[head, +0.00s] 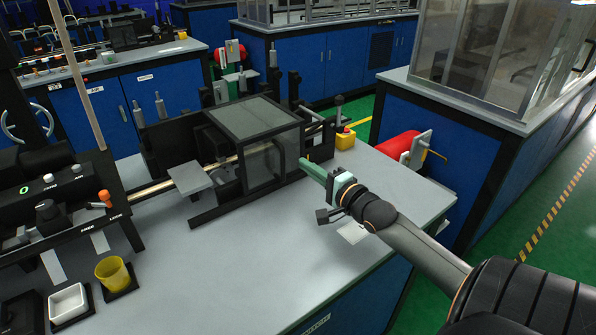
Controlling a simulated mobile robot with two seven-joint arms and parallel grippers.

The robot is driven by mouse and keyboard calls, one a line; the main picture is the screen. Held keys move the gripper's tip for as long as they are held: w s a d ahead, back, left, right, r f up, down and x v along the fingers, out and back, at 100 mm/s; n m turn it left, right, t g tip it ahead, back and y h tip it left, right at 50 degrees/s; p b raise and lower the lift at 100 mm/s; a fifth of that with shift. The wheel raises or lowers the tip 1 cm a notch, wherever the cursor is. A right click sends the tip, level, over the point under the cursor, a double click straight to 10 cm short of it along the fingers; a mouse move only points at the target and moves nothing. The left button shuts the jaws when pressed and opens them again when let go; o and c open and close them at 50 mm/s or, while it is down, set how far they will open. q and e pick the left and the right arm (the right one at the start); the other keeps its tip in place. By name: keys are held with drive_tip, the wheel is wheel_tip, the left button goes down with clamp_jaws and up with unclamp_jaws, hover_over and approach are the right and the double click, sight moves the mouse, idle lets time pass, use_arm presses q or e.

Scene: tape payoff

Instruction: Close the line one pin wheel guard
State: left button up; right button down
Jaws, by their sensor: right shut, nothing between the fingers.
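The box-like guard (254,118), with a dark frame and see-through panels, stands over the machine in the middle of the near bench. Its top looks level, and its clear front panel (265,164) shows dark parts inside. I take this to be the line one pin wheel guard, but no label on it is readable. I cannot tell whether it is fully closed. My right gripper (306,164) comes in from the right, with its greenish fingers shut and empty. The fingertips are close to the guard's right side; whether they touch it is unclear. My left gripper is out of view.
A flat grey plate (189,178) sits left of the guard on the line. A control panel (62,205), a yellow cup (113,274) and a white dish (68,303) are at left. A yellow button box (345,138) is behind my gripper.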

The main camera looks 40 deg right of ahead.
drive_tip(key=shift+w+a, duration=0.15)
drive_tip(key=shift+a, duration=0.5)
drive_tip(key=shift+w+a, duration=0.15)
drive_tip(key=shift+a, duration=0.45)
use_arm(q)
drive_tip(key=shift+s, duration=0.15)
use_arm(e)
drive_tip(key=shift+a, duration=0.1)
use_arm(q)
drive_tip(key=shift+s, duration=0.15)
